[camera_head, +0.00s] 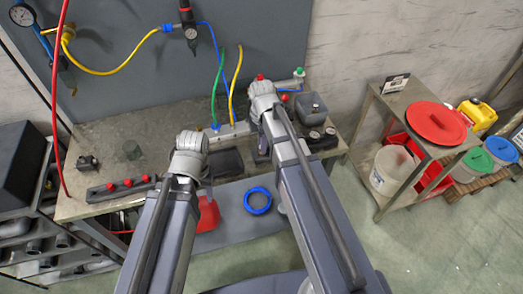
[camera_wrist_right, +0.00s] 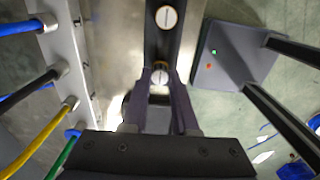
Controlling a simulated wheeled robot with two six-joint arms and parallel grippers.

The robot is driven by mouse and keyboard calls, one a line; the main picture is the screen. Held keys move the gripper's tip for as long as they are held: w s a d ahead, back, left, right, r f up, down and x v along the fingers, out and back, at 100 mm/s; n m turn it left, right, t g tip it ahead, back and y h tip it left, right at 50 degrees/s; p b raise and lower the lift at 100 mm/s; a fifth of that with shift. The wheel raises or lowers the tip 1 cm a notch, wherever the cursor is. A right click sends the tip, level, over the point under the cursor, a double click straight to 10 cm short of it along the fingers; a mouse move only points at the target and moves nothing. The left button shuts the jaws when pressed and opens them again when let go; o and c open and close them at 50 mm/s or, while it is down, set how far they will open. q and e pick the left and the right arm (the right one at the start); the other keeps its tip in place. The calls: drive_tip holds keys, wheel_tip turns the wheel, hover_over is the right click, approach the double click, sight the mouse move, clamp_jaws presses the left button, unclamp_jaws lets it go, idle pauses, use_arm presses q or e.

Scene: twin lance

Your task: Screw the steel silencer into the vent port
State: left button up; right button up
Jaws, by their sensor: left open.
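My left gripper (camera_head: 188,160) is over the front part of the workbench, and its fingers are mostly hidden by its own wrist. My right gripper (camera_head: 263,95) is over the bench beside the valve manifold (camera_head: 232,130), its fingers hidden in the head view. In the right wrist view its two dark fingers (camera_wrist_right: 160,80) close in on both sides of a silver slotted round piece (camera_wrist_right: 160,73), perhaps the steel silencer. A similar slotted piece (camera_wrist_right: 167,17) sits further along the same dark strip. I cannot make out the vent port.
Blue, yellow and green hoses (camera_wrist_right: 25,122) plug into the manifold beside the right gripper. A rack with red knobs (camera_head: 125,188) lies at the bench's left front. A grey canister (camera_head: 312,108) stands at the right end. A cart with a red lid (camera_head: 435,123) stands further right.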

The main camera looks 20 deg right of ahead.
clamp_jaws()
drive_tip(key=shift+r+p, duration=0.65)
drive_tip(key=shift+p, duration=0.05)
idle(0.7)
drive_tip(key=shift+r+p, duration=1.75)
drive_tip(key=shift+r, duration=0.05)
drive_tip(key=shift+f+b, duration=0.45)
drive_tip(key=shift+r, duration=0.1)
